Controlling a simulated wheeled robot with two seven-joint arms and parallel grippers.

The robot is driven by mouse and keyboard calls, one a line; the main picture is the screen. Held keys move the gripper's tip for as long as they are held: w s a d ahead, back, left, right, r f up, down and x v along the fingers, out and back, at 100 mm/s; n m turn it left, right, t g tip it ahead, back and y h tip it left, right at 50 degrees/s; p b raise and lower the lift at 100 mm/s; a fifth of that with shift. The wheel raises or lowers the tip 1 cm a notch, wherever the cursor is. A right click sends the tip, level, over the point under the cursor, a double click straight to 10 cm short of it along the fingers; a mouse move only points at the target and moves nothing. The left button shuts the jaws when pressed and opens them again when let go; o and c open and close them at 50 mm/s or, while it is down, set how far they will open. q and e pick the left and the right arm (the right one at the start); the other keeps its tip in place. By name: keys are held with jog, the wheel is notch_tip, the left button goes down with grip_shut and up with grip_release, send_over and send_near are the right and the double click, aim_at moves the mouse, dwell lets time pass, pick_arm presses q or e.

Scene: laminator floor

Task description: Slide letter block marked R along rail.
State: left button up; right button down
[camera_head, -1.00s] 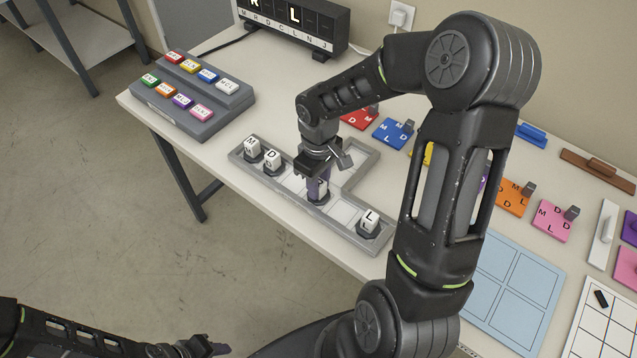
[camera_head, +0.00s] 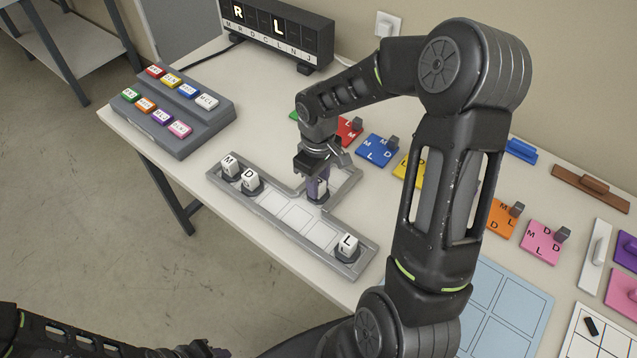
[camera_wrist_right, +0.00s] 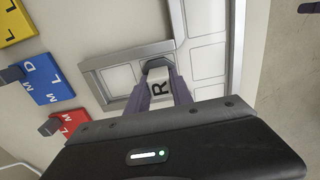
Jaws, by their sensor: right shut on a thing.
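The white block marked R (camera_wrist_right: 160,86) sits on a dark base in the grey rail tray. My right gripper (camera_head: 318,188) is shut on it, one finger on each side. In the head view the fingers hide most of the block. The tray (camera_head: 278,232) has a long main row and a short side branch; the R block is in the branch, near where it meets the row. Blocks M (camera_head: 230,167) and D (camera_head: 250,181) stand at the row's far left end, and L (camera_head: 347,245) stands at its near right end. My left gripper (camera_head: 205,349) is low at the bottom edge, its jaws unclear.
The row between D and L is empty. A button console (camera_head: 180,118) stands left of the tray, and a display (camera_head: 275,32) showing R and L is behind. Coloured lettered tiles, including a blue one (camera_head: 378,150), lie behind and right of the tray.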

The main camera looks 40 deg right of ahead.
jog(key=c, duration=1)
grip_release()
jog(key=shift+c, duration=0.2)
jog(key=shift+r+b, duration=0.4)
jog(key=shift+r, duration=3.5)
